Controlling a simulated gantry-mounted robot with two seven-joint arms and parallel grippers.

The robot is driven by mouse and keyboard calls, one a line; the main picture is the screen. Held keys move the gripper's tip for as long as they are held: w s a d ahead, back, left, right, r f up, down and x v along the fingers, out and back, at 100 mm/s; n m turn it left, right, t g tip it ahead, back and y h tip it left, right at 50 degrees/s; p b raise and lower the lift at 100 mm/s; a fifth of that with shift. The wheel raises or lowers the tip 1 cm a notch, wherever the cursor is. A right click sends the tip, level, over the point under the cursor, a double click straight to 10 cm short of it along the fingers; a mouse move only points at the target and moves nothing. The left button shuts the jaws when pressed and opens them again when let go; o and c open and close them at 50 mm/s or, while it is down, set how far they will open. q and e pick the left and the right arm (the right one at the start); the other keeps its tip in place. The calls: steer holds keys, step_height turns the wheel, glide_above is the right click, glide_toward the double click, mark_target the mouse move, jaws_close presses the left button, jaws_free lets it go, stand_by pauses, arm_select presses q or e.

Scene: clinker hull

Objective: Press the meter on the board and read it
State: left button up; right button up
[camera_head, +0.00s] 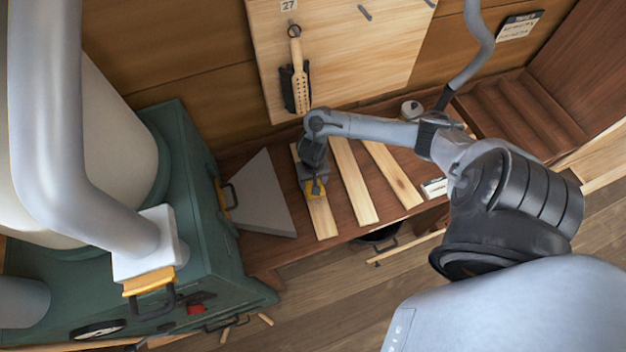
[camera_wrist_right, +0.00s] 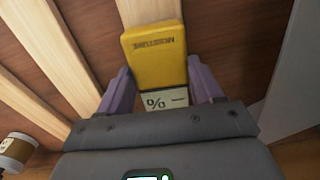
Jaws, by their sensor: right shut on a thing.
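My right gripper (camera_head: 314,172) is shut on a yellow meter (camera_head: 316,189). In the right wrist view, the meter (camera_wrist_right: 155,52) sits between the purple fingers of the gripper (camera_wrist_right: 163,88). Its pale display shows a percent sign and a dash, partly cut off by the gripper body. Its casing carries upside-down lettering that seems to read moisture. The meter is over the leftmost pale board (camera_head: 321,222) on the brown bench; I cannot tell whether its tip touches the wood. Two more boards, the middle one (camera_head: 356,190) and the right one (camera_head: 394,175), lie alongside. My left gripper is not in view.
A grey slanted block (camera_head: 263,198) lies left of the boards, beside a green chest (camera_head: 190,170). A cup (camera_head: 411,109) stands behind the boards and a small white card (camera_head: 434,187) is at their right. A wooden tool (camera_head: 297,75) hangs on the wall panel (camera_head: 350,55).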

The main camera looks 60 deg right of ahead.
steer(key=shift+f, duration=0.4)
stand_by(0.6)
stand_by(0.4)
stand_by(0.8)
steer(key=shift+p, duration=0.35)
steer(key=shift+s+f, duration=0.1)
stand_by(1.1)
steer(key=shift+d, duration=0.1)
stand_by(0.4)
